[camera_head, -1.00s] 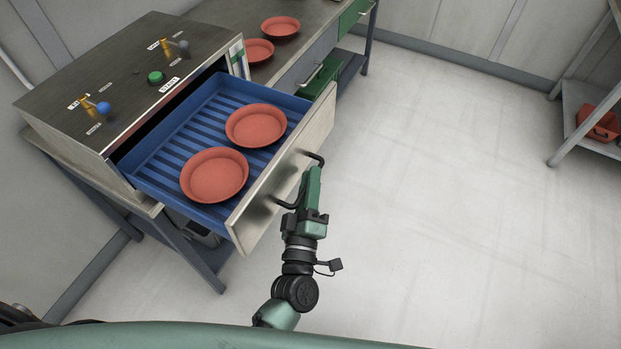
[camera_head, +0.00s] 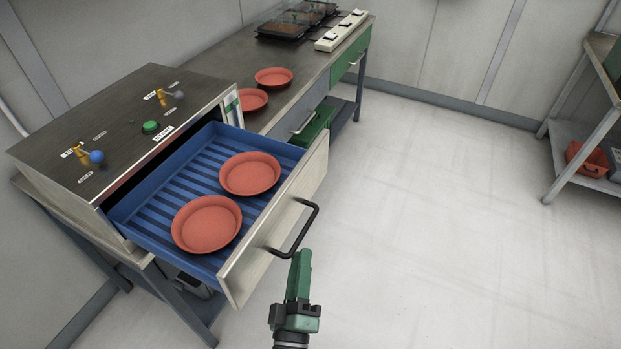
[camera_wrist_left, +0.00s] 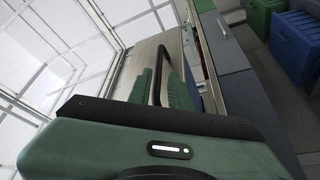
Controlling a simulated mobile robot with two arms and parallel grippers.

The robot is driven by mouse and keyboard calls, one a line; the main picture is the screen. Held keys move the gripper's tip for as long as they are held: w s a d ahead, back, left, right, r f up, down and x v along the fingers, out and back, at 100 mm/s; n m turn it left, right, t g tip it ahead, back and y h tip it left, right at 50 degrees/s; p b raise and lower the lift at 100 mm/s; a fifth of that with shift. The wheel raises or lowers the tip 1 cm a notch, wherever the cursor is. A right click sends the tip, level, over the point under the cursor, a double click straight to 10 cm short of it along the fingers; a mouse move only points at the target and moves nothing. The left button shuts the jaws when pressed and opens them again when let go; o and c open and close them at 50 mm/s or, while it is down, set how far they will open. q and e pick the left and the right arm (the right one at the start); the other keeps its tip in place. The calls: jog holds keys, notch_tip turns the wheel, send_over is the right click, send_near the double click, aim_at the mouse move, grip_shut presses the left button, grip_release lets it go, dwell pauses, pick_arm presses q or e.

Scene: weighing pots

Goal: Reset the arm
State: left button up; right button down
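My left gripper (camera_head: 299,262) is in front of the open drawer (camera_head: 272,232), just outside its black handle (camera_head: 302,226). In the head view the handle stands clear of most of the gripper, and a gap to the fingertips is hard to judge. In the left wrist view the two green fingers (camera_wrist_left: 160,88) are apart, with the black handle (camera_wrist_left: 162,66) seen between and beyond them. Nothing is gripped. Two red-orange saucers, a near one (camera_head: 206,223) and a far one (camera_head: 249,173), lie in the blue drawer tray. My right gripper is not in view.
The cabinet top carries a green button (camera_head: 151,127) and two small levers. A workbench (camera_head: 305,62) behind it holds two more saucers, dark trays and a white switch strip (camera_head: 341,31). A shelf (camera_head: 583,150) with a red crate stands at right. The floor between is clear.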

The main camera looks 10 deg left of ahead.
pick_arm(q)
jog(key=s+f+m+g+h, duration=0.1)
jog(key=s+f+m+g, duration=0.15)
jog(key=f, duration=0.75)
jog(key=s+f+m+g+h, duration=0.2)
jog(key=f+m+g, duration=0.15)
jog(key=f, duration=0.55)
jog(key=s+f+m+g+h, duration=0.1)
jog(key=s+f+m+g, duration=0.15)
jog(key=f, duration=0.75)
jog(key=s+a+f+m+g+y, duration=0.1)
jog(key=s+a+f+g, duration=0.2)
jog(key=s+a+f, duration=0.3)
jog(key=s+a+f+m+g+y, duration=0.1)
jog(key=s+a+f+g, duration=0.3)
jog(key=s, duration=0.7)
jog(key=s+a+f+m+g+y, duration=0.2)
jog(key=s+a+f+m+g, duration=0.1)
jog(key=s+a+f, duration=0.5)
notch_tip(320, 180, down, 3)
jog(key=shift+s+r+g+p, duration=0.1)
jog(key=shift+s+g+p, duration=0.25)
jog(key=shift+s+g, duration=0.1)
